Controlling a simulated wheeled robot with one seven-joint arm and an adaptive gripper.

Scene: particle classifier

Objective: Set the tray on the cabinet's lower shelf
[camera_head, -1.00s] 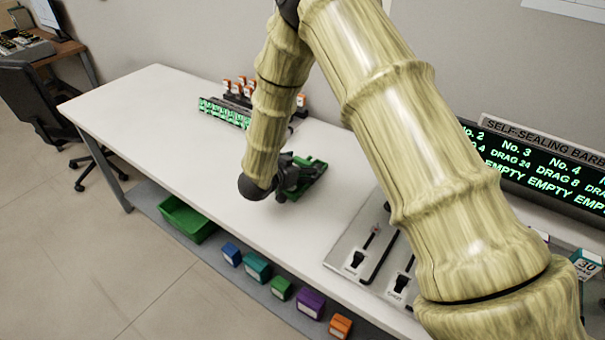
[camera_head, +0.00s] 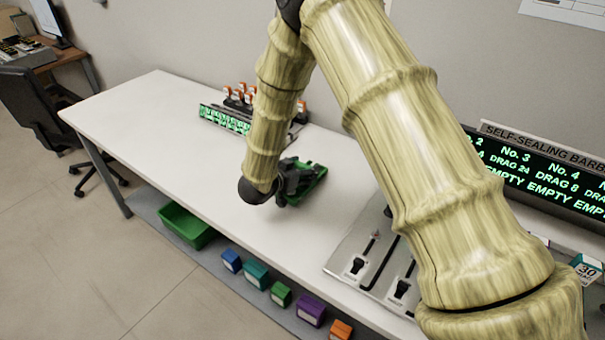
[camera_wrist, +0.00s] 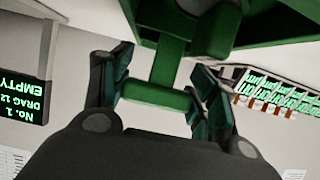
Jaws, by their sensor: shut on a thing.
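A green tray (camera_head: 312,186) is over the white table, partly hidden behind my wrist. My gripper (camera_head: 290,185) is at its near left side and is shut on it. In the wrist view my gripper (camera_wrist: 160,75) has its dark fingers on both sides of the green handle (camera_wrist: 160,96), with the tray body (camera_wrist: 190,25) beyond, cut off by the top edge. I cannot tell whether the tray touches the table top. No cabinet can be made out.
The white table (camera_head: 150,125) has free room left of my gripper. A rack with orange-capped vials (camera_head: 240,95) stands behind a green-lit display (camera_head: 224,119). A slider panel (camera_head: 350,262) is at right. Below, a shelf holds a green bin (camera_head: 187,226) and several coloured boxes (camera_head: 256,272).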

